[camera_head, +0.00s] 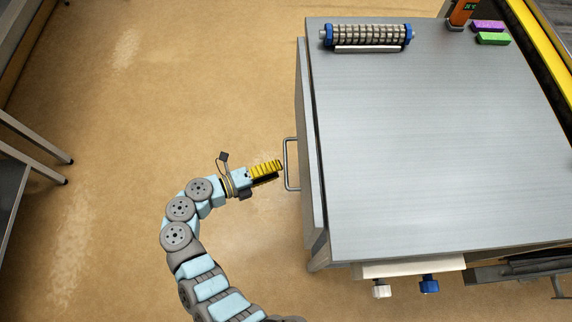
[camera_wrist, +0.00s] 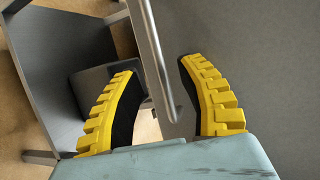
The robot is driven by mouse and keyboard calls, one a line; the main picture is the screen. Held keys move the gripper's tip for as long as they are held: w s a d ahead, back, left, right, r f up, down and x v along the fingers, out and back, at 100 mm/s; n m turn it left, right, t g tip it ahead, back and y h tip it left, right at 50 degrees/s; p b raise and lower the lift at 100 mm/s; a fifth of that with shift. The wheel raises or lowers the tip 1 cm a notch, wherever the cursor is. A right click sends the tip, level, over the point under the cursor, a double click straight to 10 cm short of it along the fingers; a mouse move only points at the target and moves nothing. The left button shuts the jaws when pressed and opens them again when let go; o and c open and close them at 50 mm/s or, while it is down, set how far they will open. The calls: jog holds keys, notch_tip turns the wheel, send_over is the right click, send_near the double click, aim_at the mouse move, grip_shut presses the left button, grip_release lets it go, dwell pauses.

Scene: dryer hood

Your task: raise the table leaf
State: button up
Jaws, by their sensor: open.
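The table leaf (camera_head: 306,120) hangs down along the left side of the metal table (camera_head: 440,140), seen almost edge-on from above. Its bar handle (camera_head: 288,165) sticks out to the left at about mid-length. In the wrist view the leaf is the broad grey face (camera_wrist: 265,70) on the right, and the handle (camera_wrist: 151,45) runs down from the top between the fingers. My gripper (camera_head: 280,169) is open just left of the handle. Its yellow-backed fingers (camera_wrist: 158,68) stand on either side of the bar in the wrist picture. I cannot tell whether they touch it.
A roller unit with blue ends (camera_head: 366,36) sits on the table's far left part. An orange device (camera_head: 461,14) and purple (camera_head: 487,26) and green (camera_head: 492,39) blocks lie at the far right. White and blue knobs (camera_head: 429,285) project at the front.

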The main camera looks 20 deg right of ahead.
aim_at(286, 165)
jog(key=shift+d+f, duration=0.2)
jog(key=shift+d, duration=0.8)
jog(key=shift+d+f, duration=0.15)
jog(key=shift+d, duration=0.8)
grip_shut()
